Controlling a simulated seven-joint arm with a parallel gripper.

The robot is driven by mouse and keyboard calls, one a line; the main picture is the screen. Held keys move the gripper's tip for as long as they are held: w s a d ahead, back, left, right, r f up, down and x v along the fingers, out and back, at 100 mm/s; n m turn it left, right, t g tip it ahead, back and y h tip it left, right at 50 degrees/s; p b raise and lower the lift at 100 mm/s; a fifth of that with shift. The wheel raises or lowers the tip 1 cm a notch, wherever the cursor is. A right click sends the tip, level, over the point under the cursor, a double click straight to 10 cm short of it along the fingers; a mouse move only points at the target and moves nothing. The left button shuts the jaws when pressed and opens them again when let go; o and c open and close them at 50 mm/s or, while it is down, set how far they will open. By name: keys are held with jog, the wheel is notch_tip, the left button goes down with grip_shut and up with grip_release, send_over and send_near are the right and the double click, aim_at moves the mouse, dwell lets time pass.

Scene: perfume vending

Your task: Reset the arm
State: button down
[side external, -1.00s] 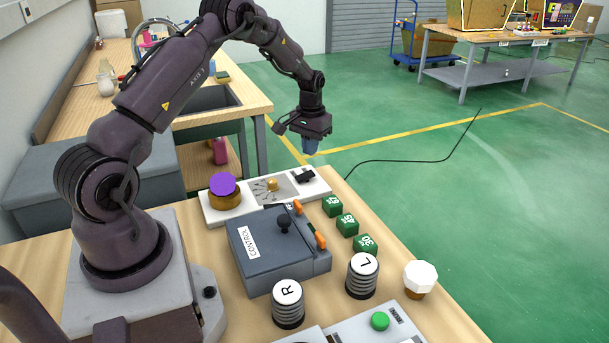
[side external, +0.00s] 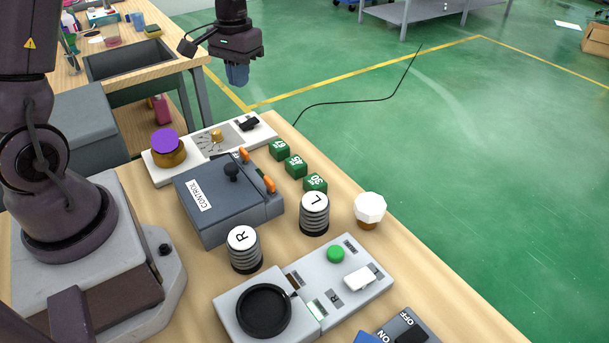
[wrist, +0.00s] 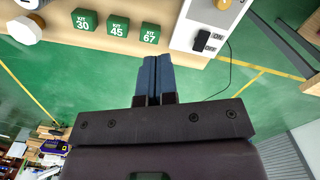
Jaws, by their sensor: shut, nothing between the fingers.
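My gripper (side external: 237,74) hangs in the air beyond the far edge of the wooden table, in the upper part of the side external view, with its fingers pointing down. Its blue fingers are together and empty. In the wrist view the shut fingers (wrist: 153,78) show in the middle, over green floor, with the table edge ahead of them. Nothing touches the gripper.
On the table (side external: 450,310) stand a grey control box (side external: 215,215), green kit blocks (side external: 296,165), R and L buttons (side external: 243,248), a white panel with a switch (side external: 249,124), a purple knob (side external: 165,140) and a white knob (side external: 369,208). Open floor lies right.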

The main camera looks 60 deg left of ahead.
jog(key=s+d+r+m+t, duration=0.4)
jog(key=s+d+r+t, duration=0.1)
jog(key=s+d+r, duration=0.9)
jog(key=shift+s+d+m+t, duration=0.4)
jog(key=shift+s+d, duration=0.2)
jog(key=shift+d, duration=0.55)
jog(key=w+a+f+m+g, duration=0.1)
jog(key=w+a+f+m, duration=0.4)
jog(key=a+m, duration=0.4)
jog(key=w+a+f+m+g, duration=0.1)
jog(key=w+a+f+m, duration=0.5)
jog(key=m, duration=0.9)
jog(key=w+a+f+m+g, duration=0.1)
jog(key=w+a+f+m, duration=0.5)
jog(key=a+m, duration=0.6)
jog(key=shift+w+a+f, duration=0.25)
jog(key=shift+w+a, duration=0.1)
jog(key=shift+w, duration=0.5)
